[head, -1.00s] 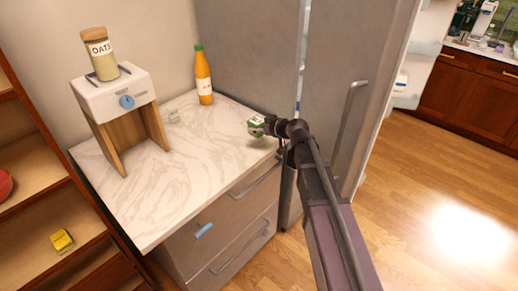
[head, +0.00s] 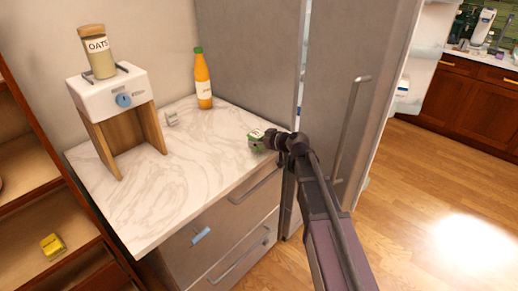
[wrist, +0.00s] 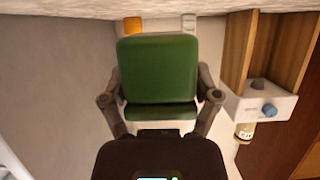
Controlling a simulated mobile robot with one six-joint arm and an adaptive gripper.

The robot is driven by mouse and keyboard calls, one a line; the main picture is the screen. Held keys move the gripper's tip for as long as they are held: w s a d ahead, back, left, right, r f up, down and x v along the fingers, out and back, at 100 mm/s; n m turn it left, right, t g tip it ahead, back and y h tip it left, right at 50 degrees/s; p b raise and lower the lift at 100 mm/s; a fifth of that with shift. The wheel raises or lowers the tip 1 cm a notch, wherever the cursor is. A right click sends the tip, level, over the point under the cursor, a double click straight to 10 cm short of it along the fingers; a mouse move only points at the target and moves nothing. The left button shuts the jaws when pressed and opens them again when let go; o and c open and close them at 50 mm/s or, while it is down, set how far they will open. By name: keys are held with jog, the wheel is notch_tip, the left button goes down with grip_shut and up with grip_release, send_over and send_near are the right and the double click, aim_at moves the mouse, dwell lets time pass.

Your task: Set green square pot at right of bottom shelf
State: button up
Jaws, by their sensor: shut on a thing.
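The green square pot (head: 256,140) is held above the right part of the marble counter in the head view. My gripper (head: 274,140) is shut on it. In the wrist view the pot (wrist: 158,75) fills the middle, with a finger on each side of it. A wooden shelf unit (head: 62,190) stands at the left edge of the head view. A yellow object (head: 52,246) lies on its lowest clearly visible shelf board (head: 30,262). The shelf's right part is partly cut off by the frame and the counter.
The marble counter (head: 170,205) holds a white-topped wooden stand (head: 113,101) with an oats jar (head: 98,55), an orange bottle (head: 203,82) and a small grey item (head: 171,119). Grey drawers (head: 225,235) are below. A tall grey fridge (head: 245,60) stands behind; its door is open.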

aim_at(263, 148)
jog(key=shift+f, duration=0.15)
jog(key=shift+f+b, duration=1.75)
jog(key=shift+b, duration=0.1)
jog(key=shift+f, duration=0.2)
jog(key=o, duration=1.1)
jog(key=shift+r, duration=0.25)
jog(key=shift+s+d+r, duration=0.1)
jog(key=shift+s+d, duration=0.05)
jog(key=shift+p+v, duration=1.45)
jog(key=shift+v, duration=2.1)
